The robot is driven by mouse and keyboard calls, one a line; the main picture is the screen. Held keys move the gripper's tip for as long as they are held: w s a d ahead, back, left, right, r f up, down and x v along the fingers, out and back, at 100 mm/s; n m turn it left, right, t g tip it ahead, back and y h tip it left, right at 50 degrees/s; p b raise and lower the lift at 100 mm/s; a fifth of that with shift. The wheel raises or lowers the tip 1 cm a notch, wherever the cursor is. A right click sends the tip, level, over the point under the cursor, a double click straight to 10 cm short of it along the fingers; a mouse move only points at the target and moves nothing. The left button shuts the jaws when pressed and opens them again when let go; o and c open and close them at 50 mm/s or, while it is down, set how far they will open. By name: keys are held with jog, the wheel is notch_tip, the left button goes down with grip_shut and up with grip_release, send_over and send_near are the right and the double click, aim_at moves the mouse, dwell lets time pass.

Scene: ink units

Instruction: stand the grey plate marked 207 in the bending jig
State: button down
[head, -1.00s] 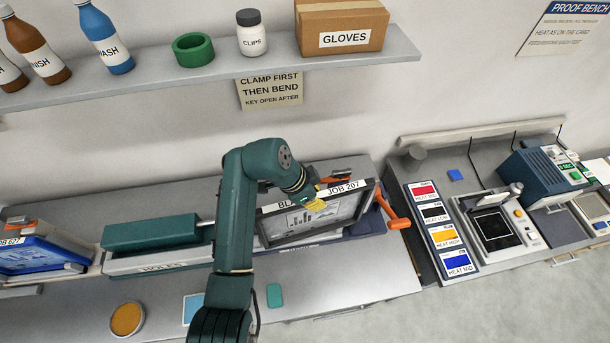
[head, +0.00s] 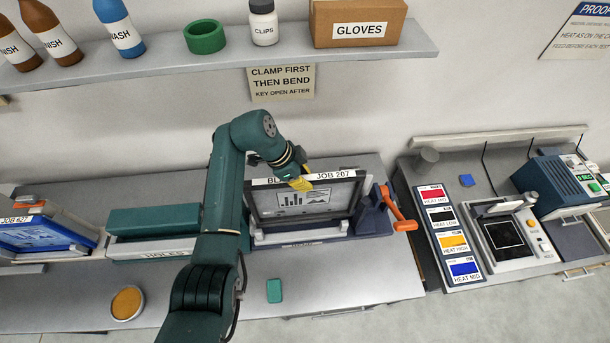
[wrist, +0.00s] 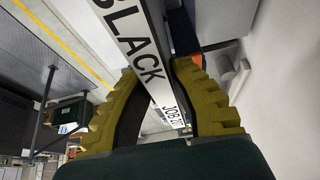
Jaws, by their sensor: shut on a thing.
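The grey plate marked JOB 207 (head: 270,205) has a white top strip reading BLACK and a dark picture on its face. It stands nearly upright at the bending jig (head: 369,222), behind the jig's pale front bar. I cannot tell whether its lower edge is fully seated. My gripper (head: 301,182) is shut on the plate's top edge, near the middle. In the wrist view, the yellow ribbed fingers (wrist: 155,98) lie on either side of the labelled edge (wrist: 138,50). The jig's orange handle (head: 402,212) sticks out at the right.
A green-topped HOLES unit (head: 153,220) stands left of the jig, and a blue plate marked JOB 627 (head: 40,237) leans farther left. Colour cards (head: 450,232) and a test device (head: 505,233) are at the right. A shelf (head: 200,62) runs above. The front bench has free room.

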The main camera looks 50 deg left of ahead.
notch_tip(320, 180, down, 9)
jog(key=b, duration=0.6)
jog(key=shift+f+b, duration=0.3)
jog(key=shift+b, duration=0.1)
dwell(0.3)
jog(key=c, duration=1)
grip_release()
jog(key=v, duration=1.2)
notch_tip(320, 180, up, 5)
jog(key=p, duration=0.4)
jog(key=shift+r, duration=0.15)
